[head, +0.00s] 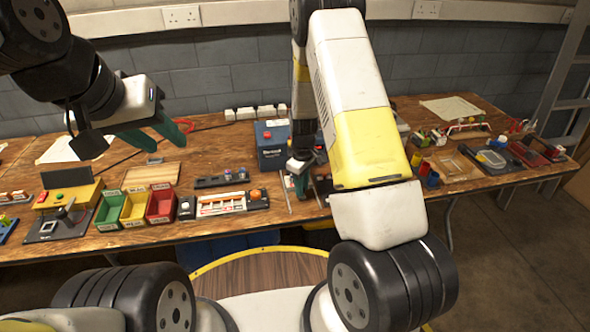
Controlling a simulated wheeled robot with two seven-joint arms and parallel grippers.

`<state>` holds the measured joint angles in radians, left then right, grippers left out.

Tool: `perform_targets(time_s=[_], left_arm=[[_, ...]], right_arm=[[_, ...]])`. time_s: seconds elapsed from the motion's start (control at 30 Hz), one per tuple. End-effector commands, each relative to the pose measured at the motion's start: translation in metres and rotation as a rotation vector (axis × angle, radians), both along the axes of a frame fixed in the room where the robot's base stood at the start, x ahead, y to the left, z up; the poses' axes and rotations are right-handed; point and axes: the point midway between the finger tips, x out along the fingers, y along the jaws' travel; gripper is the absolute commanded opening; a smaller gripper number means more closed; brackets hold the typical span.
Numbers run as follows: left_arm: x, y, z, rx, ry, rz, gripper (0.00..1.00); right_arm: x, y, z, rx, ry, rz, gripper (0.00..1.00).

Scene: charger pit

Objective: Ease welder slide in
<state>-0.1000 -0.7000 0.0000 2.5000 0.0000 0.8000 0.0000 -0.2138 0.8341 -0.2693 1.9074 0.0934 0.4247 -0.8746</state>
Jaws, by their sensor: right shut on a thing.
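A dark blue box (271,150) with a pale label and a red part on top stands at the back middle of the bench. I cannot make out for certain which thing is the welder, and no slide can be told apart. My left gripper (168,146) hangs in the air at the left, above the bench. Its green fingers are apart with nothing visible between them.
Green, yellow and red bins (134,207) stand front left, beside a yellow-and-black device (68,206). A tray with orange and white parts (221,203) lies front middle. A power strip (256,112) runs along the back. Several small items crowd the right side.

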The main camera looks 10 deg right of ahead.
Motion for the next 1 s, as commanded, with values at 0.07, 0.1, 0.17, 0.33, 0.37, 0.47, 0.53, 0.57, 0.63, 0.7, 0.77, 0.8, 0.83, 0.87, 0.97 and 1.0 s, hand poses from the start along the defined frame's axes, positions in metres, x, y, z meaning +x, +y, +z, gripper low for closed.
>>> perform_targets(time_s=[0.07,0.1,0.17,0.33,0.37,0.47,0.53,0.57,0.63,0.7,0.77,0.8,0.83,0.87,0.97,1.0], left_arm=[[0.0,0.0,0.0,0.0,0.0,0.0,0.39],[0.0,0.0,0.0,0.0,0.0,0.0,0.39],[0.0,0.0,0.0,0.0,0.0,0.0,0.39],[0.0,0.0,0.0,0.0,0.0,0.0,0.39],[0.0,0.0,0.0,0.0,0.0,0.0,0.39],[0.0,0.0,0.0,0.0,0.0,0.0,0.39],[0.0,0.0,0.0,0.0,0.0,0.0,0.39],[0.0,0.0,0.0,0.0,0.0,0.0,0.39],[0.0,0.0,0.0,0.0,0.0,0.0,0.39],[0.0,0.0,0.0,0.0,0.0,0.0,0.39],[0.0,0.0,0.0,0.0,0.0,0.0,0.39],[0.0,0.0,0.0,0.0,0.0,0.0,0.39],[0.0,0.0,0.0,0.0,0.0,0.0,0.39],[0.0,0.0,0.0,0.0,0.0,0.0,0.39],[0.0,0.0,0.0,0.0,0.0,0.0,0.39],[0.0,0.0,0.0,0.0,0.0,0.0,0.39]], right_arm=[[0.001,-0.001,0.001,-0.001,-0.002,-0.001,0.0],[0.001,-0.001,0.001,-0.001,-0.002,-0.001,0.0],[0.001,-0.001,0.001,-0.001,-0.002,-0.001,0.25],[0.0,-0.001,0.0,-0.001,-0.001,0.0,0.3],[0.0,0.0,0.0,-0.001,-0.001,0.0,0.3],[0.0,0.0,0.0,-0.001,-0.001,0.0,0.3],[0.0,0.0,0.001,-0.001,-0.001,0.0,0.3],[0.0,0.0,0.002,0.0,-0.001,0.0,0.3],[0.0,0.0,0.006,0.001,-0.002,0.0,0.3],[0.001,0.0,0.012,0.001,-0.002,0.0,0.3],[0.001,0.0,0.019,0.001,-0.004,0.0,0.3],[0.001,0.0,0.024,0.001,-0.004,0.001,0.3],[0.001,0.0,0.028,0.0,-0.004,0.001,0.3],[0.001,0.0,0.032,0.0,-0.004,0.001,0.3],[0.001,0.0,0.045,0.0,-0.004,0.0,0.3],[0.001,0.0,0.05,0.001,-0.004,0.0,0.3]])
